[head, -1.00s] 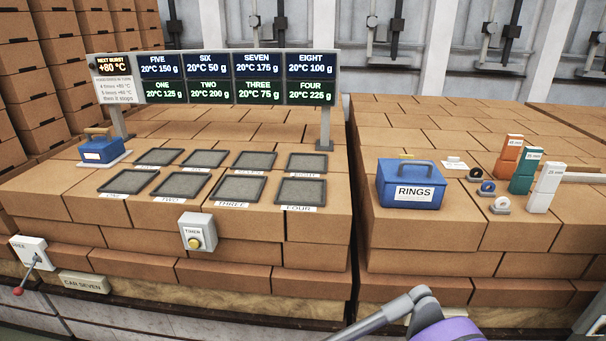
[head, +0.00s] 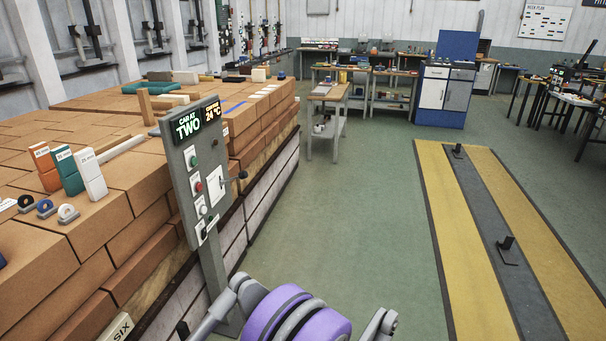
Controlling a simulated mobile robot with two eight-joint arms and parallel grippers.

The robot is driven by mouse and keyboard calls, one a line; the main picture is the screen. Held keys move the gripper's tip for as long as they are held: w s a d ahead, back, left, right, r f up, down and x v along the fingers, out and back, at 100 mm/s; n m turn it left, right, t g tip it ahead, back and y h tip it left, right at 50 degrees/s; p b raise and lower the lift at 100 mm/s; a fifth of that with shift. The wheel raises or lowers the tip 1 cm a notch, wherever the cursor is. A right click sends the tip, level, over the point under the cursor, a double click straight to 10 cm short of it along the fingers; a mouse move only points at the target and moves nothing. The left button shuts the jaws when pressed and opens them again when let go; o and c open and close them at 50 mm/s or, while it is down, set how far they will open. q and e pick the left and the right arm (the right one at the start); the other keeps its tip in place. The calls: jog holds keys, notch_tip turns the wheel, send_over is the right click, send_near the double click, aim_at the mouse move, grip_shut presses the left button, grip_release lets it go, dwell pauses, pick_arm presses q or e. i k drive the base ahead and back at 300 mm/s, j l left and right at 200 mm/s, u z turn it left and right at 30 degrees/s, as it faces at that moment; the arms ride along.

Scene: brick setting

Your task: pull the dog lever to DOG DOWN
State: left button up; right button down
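A grey control panel (head: 190,165) stands on a post at the edge of the brick-stacked car, with a lit "CAR AT TWO" display (head: 188,124) and a "24 °C" display (head: 212,113). A lever with a dark knob (head: 242,174) sticks out to the right from a white plate (head: 217,185) on this panel. Its lettering is too small to read, so I cannot tell whether it is the dog lever. A purple joint of my arm shows at the bottom centre, in front of and below the panel. Neither gripper's fingertips are in view.
Green, red and white buttons sit on the panel left of the lever. Orange, teal and white blocks (head: 72,172) stand on the bricks. A yellow-edged floor track (head: 480,220) with dark upright pieces lies right. Open green floor (head: 370,200) lies between.

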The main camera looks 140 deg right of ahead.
aim_at(244, 174)
jog(key=z, duration=4.35)
jog(key=i+z, duration=0.2)
jog(key=i, duration=0.5)
jog(key=i+z, duration=0.25)
jog(key=i, duration=0.45)
jog(key=i+j+z, duration=0.2)
jog(key=i, duration=0.5)
